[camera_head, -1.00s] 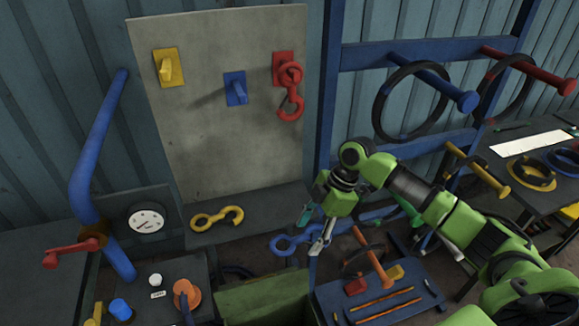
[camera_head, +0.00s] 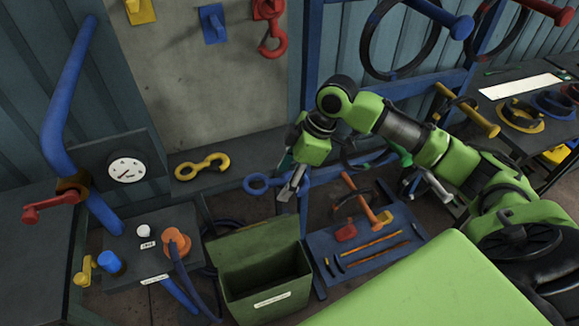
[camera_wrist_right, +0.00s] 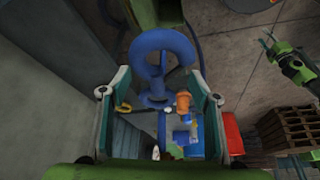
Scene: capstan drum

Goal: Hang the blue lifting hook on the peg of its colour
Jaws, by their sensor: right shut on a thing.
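The blue lifting hook (camera_head: 262,183) lies low at the board's foot, right of the yellow hook. My right gripper (camera_head: 291,188) is shut on its right part. In the right wrist view the blue hook (camera_wrist_right: 163,52) shows between the two fingers, its curve toward the top. I cannot tell whether it still touches the ledge. The blue peg (camera_head: 213,24) is bare on the grey board, between the yellow and red pegs. A small green gripper, seemingly my left (camera_wrist_right: 268,42), shows at the upper right of the wrist view; its jaw state is unclear.
A red hook (camera_head: 273,38) hangs at the red peg (camera_head: 267,8). A yellow hook (camera_head: 202,166) lies on the ledge under the yellow peg (camera_head: 139,11). An open green box (camera_head: 265,291) and a blue tool tray (camera_head: 328,258) stand in front. A blue rack (camera_head: 311,90) rises at right.

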